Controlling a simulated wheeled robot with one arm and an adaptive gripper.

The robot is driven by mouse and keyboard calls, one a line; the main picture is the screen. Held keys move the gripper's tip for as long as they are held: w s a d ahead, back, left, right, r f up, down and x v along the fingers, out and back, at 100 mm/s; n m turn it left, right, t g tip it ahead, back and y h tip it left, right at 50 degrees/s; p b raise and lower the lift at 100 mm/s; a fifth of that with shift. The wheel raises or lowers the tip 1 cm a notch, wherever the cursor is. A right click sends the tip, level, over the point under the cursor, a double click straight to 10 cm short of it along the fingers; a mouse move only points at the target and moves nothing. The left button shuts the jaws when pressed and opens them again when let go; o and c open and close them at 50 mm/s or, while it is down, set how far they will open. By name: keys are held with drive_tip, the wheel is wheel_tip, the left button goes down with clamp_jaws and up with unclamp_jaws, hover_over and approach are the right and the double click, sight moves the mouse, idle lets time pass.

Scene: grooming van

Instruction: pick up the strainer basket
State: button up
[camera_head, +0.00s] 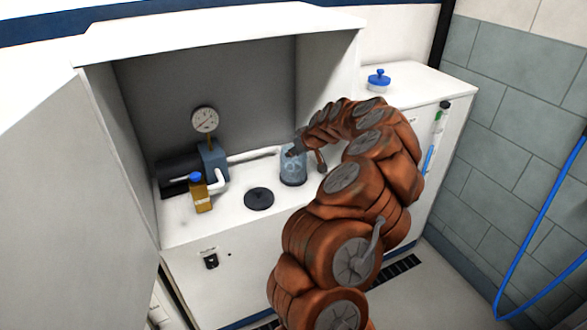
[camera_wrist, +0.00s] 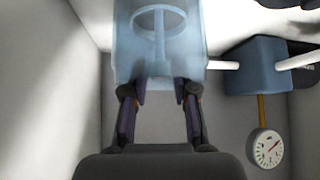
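A clear bluish cylindrical housing (camera_head: 293,173) stands on the white counter inside the open cabinet. Something pale shows inside it; in the wrist view a ring with a stem, perhaps the strainer basket (camera_wrist: 158,42), shows through the housing's translucent wall (camera_wrist: 195,60). My gripper (camera_head: 296,152) is at the top of the housing in the head view, and my arm hides part of the area to its right. In the wrist view my gripper (camera_wrist: 160,92) has its two fingers apart, with no object clearly held between them. Whether the fingertips touch the housing or basket I cannot tell.
A black round lid (camera_head: 259,198) lies on the counter left of the housing. A pump (camera_head: 212,160) with pipes and a gauge (camera_head: 204,119) stands further left, behind an amber bottle (camera_head: 202,195). Cabinet walls enclose the back and sides. A blue-lidded jar (camera_head: 378,81) stands on the right cabinet.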

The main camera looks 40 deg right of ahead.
clamp_jaws()
drive_tip(key=shift+r, duration=0.15)
